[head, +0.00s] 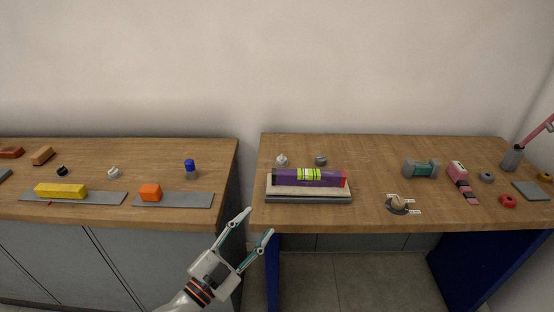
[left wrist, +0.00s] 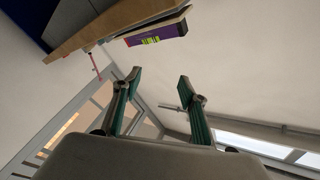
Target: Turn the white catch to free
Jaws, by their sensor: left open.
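A pale, off-white knob (head: 399,202) sits on a dark round base on the right-hand wooden bench, with small white label plates around it. It looks like the catch; the lettering is too small to read. Two other small white knobs stand at the back, one on the right bench (head: 281,160) and one on the left bench (head: 113,173). My left gripper (head: 259,221) is open and empty, in front of the gap between the benches and well left of the catch. Its open fingers also show in the left wrist view (left wrist: 158,80), with nothing between them. My right gripper is out of view.
A purple level (head: 309,178) lies on a board and grey plate near the right bench's front left. A green-grey dumbbell-shaped part (head: 421,168) and a pink tool (head: 458,173) stand behind the catch.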

